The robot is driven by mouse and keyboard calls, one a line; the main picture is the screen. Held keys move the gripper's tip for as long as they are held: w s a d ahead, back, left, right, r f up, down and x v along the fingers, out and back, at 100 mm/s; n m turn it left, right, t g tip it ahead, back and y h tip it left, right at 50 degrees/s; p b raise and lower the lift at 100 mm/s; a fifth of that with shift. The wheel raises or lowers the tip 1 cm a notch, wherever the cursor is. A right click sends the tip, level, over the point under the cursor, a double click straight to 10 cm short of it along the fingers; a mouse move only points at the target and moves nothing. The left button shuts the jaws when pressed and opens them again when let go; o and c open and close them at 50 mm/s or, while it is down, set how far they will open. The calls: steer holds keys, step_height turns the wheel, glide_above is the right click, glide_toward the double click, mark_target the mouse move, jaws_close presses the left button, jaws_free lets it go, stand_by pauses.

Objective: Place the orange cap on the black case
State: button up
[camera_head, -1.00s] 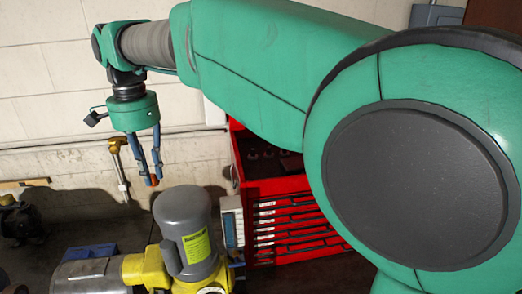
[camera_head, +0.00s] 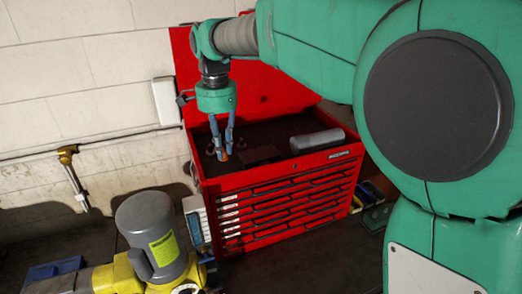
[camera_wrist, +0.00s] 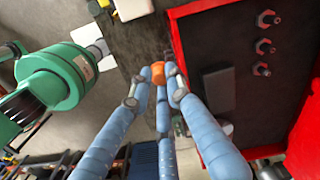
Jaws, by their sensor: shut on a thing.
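My gripper (camera_head: 222,150) has its blue fingers pointing down at the left part of the open red tool chest (camera_head: 290,182). The fingers are shut on a small orange cap (camera_head: 224,157), which is partly hidden by them. In the wrist view the orange cap (camera_wrist: 158,72) sits between the fingertips, left of the chest's red edge. A dark, flat, box-like thing that looks like the black case (camera_wrist: 218,88) lies on the chest's black top surface, right of the cap in that view. In the head view the black case (camera_head: 263,155) is dim against the dark surface, right of the gripper.
A grey rounded block (camera_head: 317,140) lies at the right of the chest top. Several bolt-like pieces (camera_wrist: 264,43) stand on the surface. The raised red lid (camera_head: 262,92) is behind. A grey motor on a yellow body (camera_head: 150,235) stands at lower left.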

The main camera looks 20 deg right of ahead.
steer(key=s+d+m+p, duration=0.2)
steer(key=s+d, duration=0.1)
steer(key=d, duration=1.1)
step_height(320, 180, down, 5)
steer(key=shift+f, duration=0.15)
steer(key=p, duration=0.2)
glide_above(260, 153)
steer(key=shift+s+a+f, duration=0.15)
steer(key=shift+s+f, duration=0.3)
steer(key=shift+f, duration=0.2)
steer(key=shift+w, duration=0.25)
steer(key=shift+w+f+p, duration=0.15)
steer(key=shift+f+p, duration=0.2)
steer(key=shift+f, duration=1.45)
